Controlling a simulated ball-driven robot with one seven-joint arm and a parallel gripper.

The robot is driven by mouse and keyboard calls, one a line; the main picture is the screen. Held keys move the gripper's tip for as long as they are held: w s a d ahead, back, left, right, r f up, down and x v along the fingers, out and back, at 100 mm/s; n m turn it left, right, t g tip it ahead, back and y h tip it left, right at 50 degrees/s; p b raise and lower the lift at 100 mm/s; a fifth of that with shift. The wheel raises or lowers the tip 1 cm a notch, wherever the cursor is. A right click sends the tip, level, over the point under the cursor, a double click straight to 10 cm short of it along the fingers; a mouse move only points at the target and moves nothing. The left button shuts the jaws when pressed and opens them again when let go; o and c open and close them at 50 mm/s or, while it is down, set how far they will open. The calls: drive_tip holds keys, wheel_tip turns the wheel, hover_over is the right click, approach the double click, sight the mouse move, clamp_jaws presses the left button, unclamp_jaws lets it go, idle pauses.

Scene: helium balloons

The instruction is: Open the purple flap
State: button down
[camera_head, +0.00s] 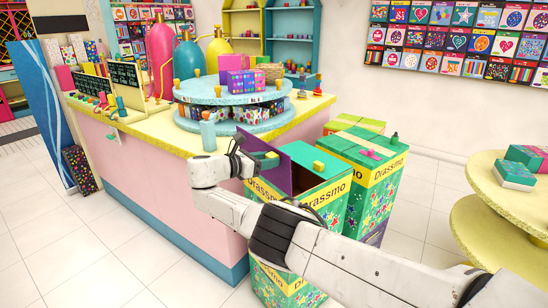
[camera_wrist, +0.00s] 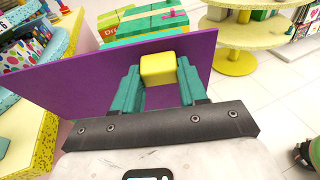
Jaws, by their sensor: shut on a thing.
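The purple flap (camera_head: 283,172) stands raised and tilted on the left side of a tall green box (camera_head: 325,192) in the head view, and part of the box's dark inside shows beside it. In the wrist view the flap (camera_wrist: 85,85) spans the picture behind my fingers. A yellow cube-shaped knob (camera_wrist: 158,69) sits between my gripper's (camera_wrist: 160,75) teal fingertips, which are shut on it against the flap. My gripper (camera_head: 265,160) also shows in the head view at the flap. The flap's hinge is partly hidden.
A pink counter with a yellow top (camera_head: 150,135) stands close on the left, with a round blue display stand (camera_head: 232,95). More green boxes (camera_head: 362,150) stand behind. A yellow tiered table (camera_head: 485,190) is at the right. Tiled floor lies between.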

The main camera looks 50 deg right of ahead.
drive_tip(key=shift+w+a+f+b, duration=0.15)
drive_tip(key=shift+a+f+b, duration=0.05)
drive_tip(key=shift+a+f, duration=0.55)
drive_tip(key=shift+w+a+f+b, duration=0.15)
drive_tip(key=shift+a+f, duration=0.45)
drive_tip(key=shift+a, duration=0.1)
drive_tip(key=c, duration=1.1)
unclamp_jaws()
drive_tip(key=shift+d, duration=0.1)
drive_tip(key=shift+o, duration=0.9)
drive_tip(key=shift+d, duration=0.1)
drive_tip(key=o, duration=0.3)
drive_tip(key=shift+r, duration=0.15)
drive_tip(key=shift+w, duration=0.1)
drive_tip(key=shift+r, duration=0.1)
